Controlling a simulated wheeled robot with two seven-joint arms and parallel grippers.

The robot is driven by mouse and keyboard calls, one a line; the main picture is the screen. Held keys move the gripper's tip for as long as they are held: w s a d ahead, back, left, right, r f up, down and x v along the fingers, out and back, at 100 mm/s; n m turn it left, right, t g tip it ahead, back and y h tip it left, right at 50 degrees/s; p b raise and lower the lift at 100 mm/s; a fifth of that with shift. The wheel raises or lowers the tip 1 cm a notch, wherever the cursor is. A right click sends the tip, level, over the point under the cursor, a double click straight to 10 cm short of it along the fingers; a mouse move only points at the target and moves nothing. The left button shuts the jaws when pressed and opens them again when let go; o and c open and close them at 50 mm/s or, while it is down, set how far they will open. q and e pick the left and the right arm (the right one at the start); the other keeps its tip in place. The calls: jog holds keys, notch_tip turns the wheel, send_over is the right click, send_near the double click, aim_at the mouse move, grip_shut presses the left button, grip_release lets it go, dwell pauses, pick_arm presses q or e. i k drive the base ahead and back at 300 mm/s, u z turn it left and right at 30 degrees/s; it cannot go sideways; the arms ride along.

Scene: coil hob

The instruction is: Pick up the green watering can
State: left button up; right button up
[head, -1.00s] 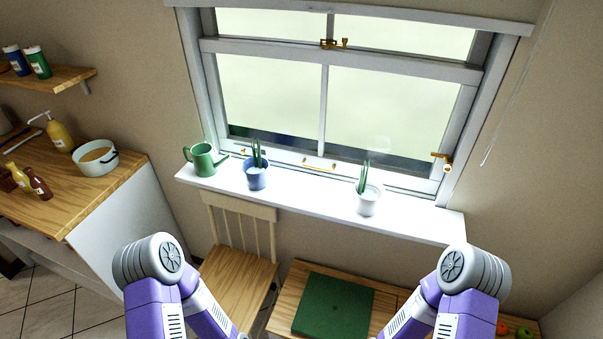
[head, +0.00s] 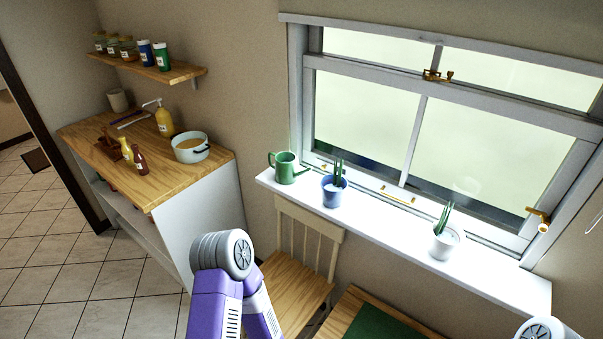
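The green watering can (head: 285,168) stands upright at the left end of the white windowsill (head: 400,238), its handle to the left and its spout to the right. Nothing touches it from my side. My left arm rises at the bottom middle, in front of the chair and well below the can; its gripper is out of frame. Only a small part of my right arm shows at the bottom right corner, and its gripper is also out of frame.
A blue pot with a plant (head: 334,191) stands just right of the can, and a white pot (head: 443,243) farther right. A wooden chair (head: 297,282) stands below the sill. Tiled floor is open at lower left.

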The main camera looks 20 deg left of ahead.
aim_at(285, 167)
jog(key=z, duration=3)
jog(key=k, duration=1.9)
jog(key=u, duration=1.85)
jog(key=i, duration=0.4)
jog(key=u, duration=0.05)
